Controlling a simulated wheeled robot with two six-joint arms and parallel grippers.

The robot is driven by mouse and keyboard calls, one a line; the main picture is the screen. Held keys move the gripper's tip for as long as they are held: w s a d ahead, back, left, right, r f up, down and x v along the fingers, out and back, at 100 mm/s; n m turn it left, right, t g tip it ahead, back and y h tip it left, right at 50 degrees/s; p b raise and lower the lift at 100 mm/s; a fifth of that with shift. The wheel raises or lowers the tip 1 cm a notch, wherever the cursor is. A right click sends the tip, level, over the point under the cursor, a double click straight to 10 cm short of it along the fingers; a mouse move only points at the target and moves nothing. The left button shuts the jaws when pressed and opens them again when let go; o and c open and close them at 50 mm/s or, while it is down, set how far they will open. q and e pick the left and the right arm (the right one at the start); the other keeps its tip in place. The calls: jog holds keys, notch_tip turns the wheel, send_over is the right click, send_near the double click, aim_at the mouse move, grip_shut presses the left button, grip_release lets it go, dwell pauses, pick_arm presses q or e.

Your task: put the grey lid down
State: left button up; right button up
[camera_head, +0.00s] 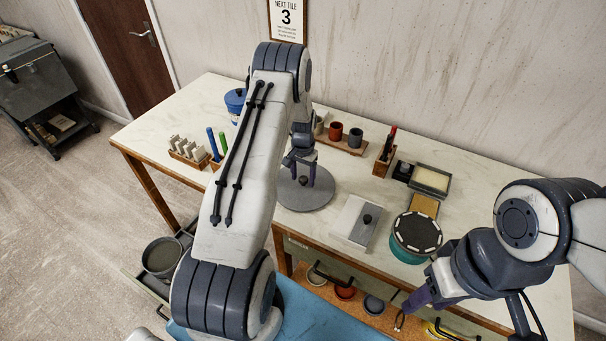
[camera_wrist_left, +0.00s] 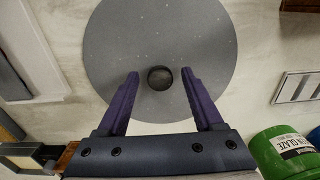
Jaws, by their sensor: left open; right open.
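The grey lid (camera_head: 304,197) is a wide round disc with a small dark knob, lying flat on the white table near its front edge. It fills the upper middle of the left wrist view (camera_wrist_left: 120,55). My left gripper (camera_head: 301,170) is over the lid, open. In the left wrist view its purple fingers stand either side of the knob (camera_wrist_left: 160,77), with a gap on each side. My arm hides part of the table behind it in the head view. My right gripper (camera_head: 403,314) is open and empty, low in front of the table's front edge.
Cups on a wooden tray (camera_head: 345,147) stand behind. A green glaze jar (camera_wrist_left: 285,155) shows in the wrist view. An open drawer (camera_head: 385,325) lies below the table's edge.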

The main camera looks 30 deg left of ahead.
aim_at(303, 179)
pick_arm(q)
jog(key=shift+r, duration=0.3)
notch_tip(303, 179, up, 11)
jog(key=b, duration=0.4)
jog(key=s+d+r+m, duration=0.1)
jog(key=s+d+r, duration=0.2)
jog(key=d, duration=0.5)
jog(key=s+d+r+m, duration=0.1)
jog(key=s+d+r, duration=0.25)
jog(key=d, duration=0.35)
jog(key=s+d+r+m, duration=0.2)
jog(key=d+r, duration=0.2)
jog(key=d, duration=0.4)
jog(key=s+d+r+m, duration=0.1)
jog(key=s+d, duration=0.3)
jog(key=s, duration=0.7)
jog(key=s+d+r+m+h, duration=0.1)
jog(key=s+d, duration=0.3)
jog(key=s, duration=0.8)
jog(key=shift+s+m, duration=0.2)
jog(key=shift+m, duration=0.7)
